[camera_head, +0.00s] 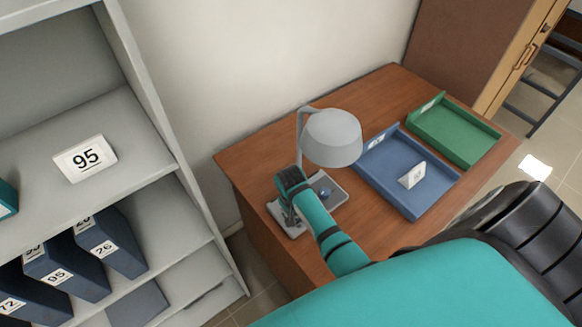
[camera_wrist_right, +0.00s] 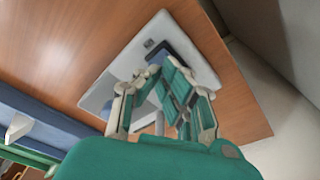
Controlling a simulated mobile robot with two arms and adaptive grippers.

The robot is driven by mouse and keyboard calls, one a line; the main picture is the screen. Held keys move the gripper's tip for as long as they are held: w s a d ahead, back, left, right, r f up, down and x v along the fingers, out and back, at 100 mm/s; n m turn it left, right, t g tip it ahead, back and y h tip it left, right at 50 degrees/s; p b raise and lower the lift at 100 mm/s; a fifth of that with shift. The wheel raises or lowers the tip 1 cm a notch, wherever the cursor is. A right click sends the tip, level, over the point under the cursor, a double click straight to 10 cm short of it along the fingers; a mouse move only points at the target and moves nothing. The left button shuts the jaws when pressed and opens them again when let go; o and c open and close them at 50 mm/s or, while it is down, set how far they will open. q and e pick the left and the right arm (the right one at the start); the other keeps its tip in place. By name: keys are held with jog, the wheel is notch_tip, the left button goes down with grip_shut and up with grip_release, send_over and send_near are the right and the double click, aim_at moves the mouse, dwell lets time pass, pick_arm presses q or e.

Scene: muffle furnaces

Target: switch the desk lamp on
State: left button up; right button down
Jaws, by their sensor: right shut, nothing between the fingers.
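The desk lamp has a grey dome shade (camera_head: 332,138) on a thin bent stem, above a flat light grey base (camera_head: 333,198) on the wooden desk. A small blue round part (camera_head: 325,193) shows on the base. My right gripper (camera_head: 290,213) is shut and empty, pointing down at the left part of the base, below and left of the shade. In the right wrist view the fingers (camera_wrist_right: 162,80) are in front of the base (camera_wrist_right: 122,66), near a dark blue raised part (camera_wrist_right: 176,55) they partly cover. I cannot tell whether they touch it. My left gripper is not in view.
A blue tray (camera_head: 378,172) with a white number card (camera_head: 412,175) and a green tray (camera_head: 470,135) lie on the desk (camera_head: 265,150) right of the lamp. A grey shelf (camera_head: 140,110) with binders stands at left. A black chair (camera_head: 510,225) is at right.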

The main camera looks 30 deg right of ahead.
jog(key=shift+f+b, duration=0.55)
jog(key=shift+f, duration=0.45)
dwell(0.3)
notch_tip(320, 180, up, 3)
jog(key=p, duration=0.3)
jog(key=shift+r, duration=0.1)
notch_tip(320, 180, up, 9)
dwell(0.8)
jog(key=shift+s, duration=0.1)
dwell(0.5)
